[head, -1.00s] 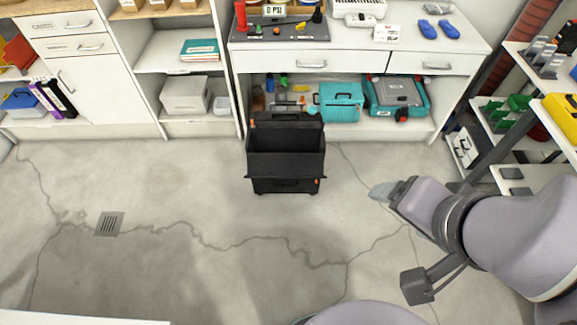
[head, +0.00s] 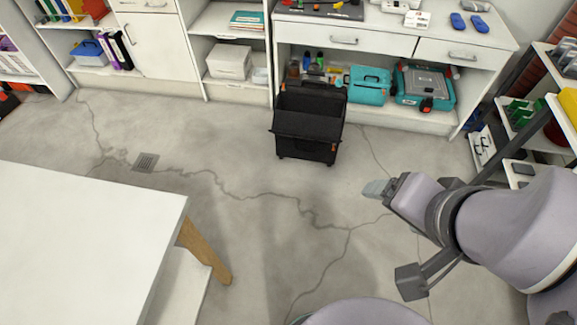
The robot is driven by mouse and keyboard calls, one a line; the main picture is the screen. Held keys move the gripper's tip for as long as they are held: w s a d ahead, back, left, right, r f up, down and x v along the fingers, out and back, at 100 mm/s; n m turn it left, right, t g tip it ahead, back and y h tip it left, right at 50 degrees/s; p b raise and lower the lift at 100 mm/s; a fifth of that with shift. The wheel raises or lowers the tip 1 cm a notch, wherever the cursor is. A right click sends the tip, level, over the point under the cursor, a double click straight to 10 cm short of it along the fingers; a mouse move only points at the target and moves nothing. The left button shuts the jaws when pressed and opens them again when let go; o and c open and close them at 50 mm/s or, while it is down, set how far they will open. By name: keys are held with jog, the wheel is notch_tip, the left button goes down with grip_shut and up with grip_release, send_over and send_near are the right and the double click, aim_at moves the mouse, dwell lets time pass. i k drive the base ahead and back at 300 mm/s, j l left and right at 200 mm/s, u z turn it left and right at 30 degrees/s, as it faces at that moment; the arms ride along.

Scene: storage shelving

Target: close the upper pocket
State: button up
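A black case (head: 309,124) stands upright on the concrete floor in front of the white workbench. An upper pocket (head: 308,108) on its front hangs open, its dark inside visible from above. Small orange parts show at the case's sides. My gripper (head: 375,189) is in the middle right of the head view, to the right of and nearer than the case, apart from it. Its fingertips look pale and seem empty. I cannot tell from this angle whether they are apart.
A white table (head: 85,235) with a wooden leg fills the lower left. The workbench (head: 400,45) stands behind the case, with teal toolboxes (head: 369,86) on its lower shelf. A dark-framed rack (head: 515,135) is at the right. Cracked floor around the case is clear.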

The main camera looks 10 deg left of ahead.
aim_at(293, 125)
jog(key=k+l+u, duration=0.3)
jog(key=k, duration=0.2)
jog(key=k+l+u, duration=0.1)
jog(key=k+u, duration=0.2)
jog(key=k, duration=0.2)
jog(key=i+l, duration=0.1)
jog(key=i, duration=0.45)
jog(key=i+l, duration=0.15)
jog(key=i, duration=0.45)
jog(key=i+l+u, duration=0.1)
jog(key=i, duration=0.45)
jog(key=i+l, duration=0.15)
jog(key=i, duration=0.45)
jog(key=i+l, duration=0.15)
jog(key=i, duration=0.4)
jog(key=j+u, duration=0.05)
